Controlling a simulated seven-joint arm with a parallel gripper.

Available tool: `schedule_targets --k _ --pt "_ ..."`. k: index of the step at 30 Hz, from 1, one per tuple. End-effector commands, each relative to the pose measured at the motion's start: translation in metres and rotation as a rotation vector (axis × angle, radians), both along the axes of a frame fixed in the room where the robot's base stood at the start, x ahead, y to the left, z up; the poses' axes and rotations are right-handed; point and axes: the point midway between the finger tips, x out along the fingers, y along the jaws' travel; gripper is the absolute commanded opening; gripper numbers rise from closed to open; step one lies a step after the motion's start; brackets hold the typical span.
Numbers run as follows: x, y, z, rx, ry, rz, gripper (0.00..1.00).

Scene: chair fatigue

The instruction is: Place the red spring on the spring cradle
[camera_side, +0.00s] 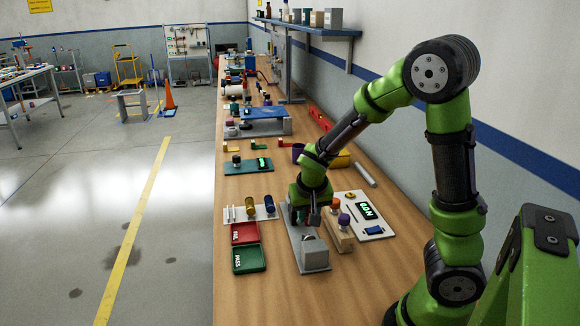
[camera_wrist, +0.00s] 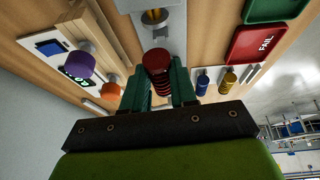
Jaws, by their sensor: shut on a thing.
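My gripper (camera_wrist: 158,85) is shut on the red spring (camera_wrist: 158,62), which sits between its two dark green fingers in the wrist view. In the side view my gripper (camera_side: 309,217) is low over the long grey fixture (camera_side: 292,250), which I take to be the spring cradle. The fixture's grey plate also shows in the wrist view (camera_wrist: 178,42), with a metal rod and brass-coloured collar (camera_wrist: 155,17) beyond the spring. The spring appears roughly in line with the rod. I cannot tell whether the spring touches the fixture; the fingers hide part of it.
A red FAIL tray (camera_side: 244,233) and green PASS tray (camera_side: 249,259) stand left of the fixture. A white rack with blue and yellow cylinders (camera_side: 269,205) is behind them.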

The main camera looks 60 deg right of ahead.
Motion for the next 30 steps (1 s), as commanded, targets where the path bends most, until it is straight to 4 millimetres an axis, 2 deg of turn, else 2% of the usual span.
schedule_targets --k 12,24,25,29,30 --pt "0.0 0.0 -0.049 0.001 0.002 -0.003 0.0" --pt "0.001 0.0 -0.053 0.0 0.0 -0.001 0.0" --pt "0.001 0.0 -0.053 0.001 -0.001 -0.001 0.32" --pt "0.001 0.0 -0.052 0.001 -0.001 -0.001 0.51" --pt "0.001 0.0 -0.052 0.001 -0.001 -0.001 0.53"
